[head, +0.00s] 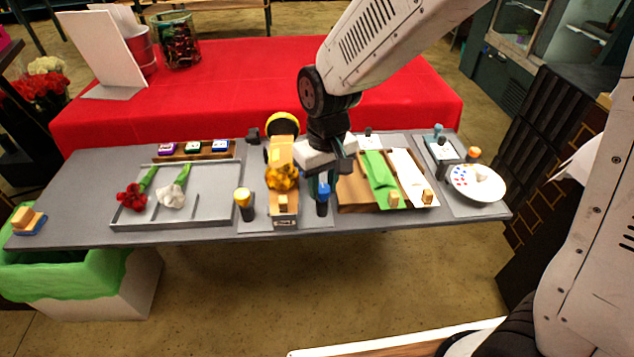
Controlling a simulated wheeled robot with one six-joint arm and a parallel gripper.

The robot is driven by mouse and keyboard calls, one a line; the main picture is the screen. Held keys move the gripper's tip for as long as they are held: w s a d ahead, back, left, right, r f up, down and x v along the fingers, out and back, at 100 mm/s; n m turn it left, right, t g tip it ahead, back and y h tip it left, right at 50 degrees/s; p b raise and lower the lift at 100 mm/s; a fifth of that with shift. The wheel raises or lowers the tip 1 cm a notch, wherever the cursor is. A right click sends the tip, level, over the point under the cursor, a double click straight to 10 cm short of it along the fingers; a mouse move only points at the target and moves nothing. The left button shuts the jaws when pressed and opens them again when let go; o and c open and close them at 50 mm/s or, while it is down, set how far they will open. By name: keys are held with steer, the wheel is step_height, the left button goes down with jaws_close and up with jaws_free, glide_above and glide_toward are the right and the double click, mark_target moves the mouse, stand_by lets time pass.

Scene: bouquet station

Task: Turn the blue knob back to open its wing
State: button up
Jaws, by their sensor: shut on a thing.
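The blue knob (323,191) sits on top of a dark upright post just right of a wooden stand. My gripper (321,183) points down over the knob and is shut on it, with its fingers partly hiding the knob.
A grey tray (205,221) with red and white flowers lies left. Right of my gripper are a wooden board with green and white sheets (378,178) and a white plate (490,190) with coloured dots. A yellow ring (283,118) stands behind the stand.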

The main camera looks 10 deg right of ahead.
mark_target(325, 187)
stand_by(0.3)
steer(key=o, duration=1)
steer(key=shift+c, duration=0.2)
step_height(325, 187, up, 8)
steer(key=shift+w+d+f, duration=0.1)
steer(key=shift+d, duration=0.05)
